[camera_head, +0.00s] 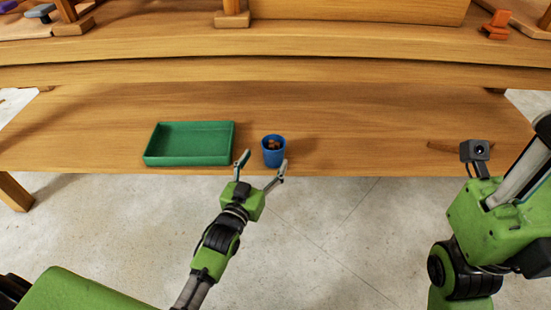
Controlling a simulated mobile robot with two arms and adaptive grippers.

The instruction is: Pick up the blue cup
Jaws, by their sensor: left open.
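The blue cup (273,158) stands upright near the front edge of the wooden bench seat, with small brown pieces inside it. My left gripper (263,160) is open and empty. Its two fingers point toward the cup, one finger to the cup's left and the other at its lower right. I cannot tell whether either finger touches the cup. My right arm (480,215) comes in from the right, and the fingers of its gripper do not show.
A green tray (190,158) lies left of the cup on the bench seat (350,125). A thin brown stick-like thing (447,146) lies at the right. A higher wooden surface (300,45) runs behind, with an orange object (497,25) on it. The seat between cup and stick is clear.

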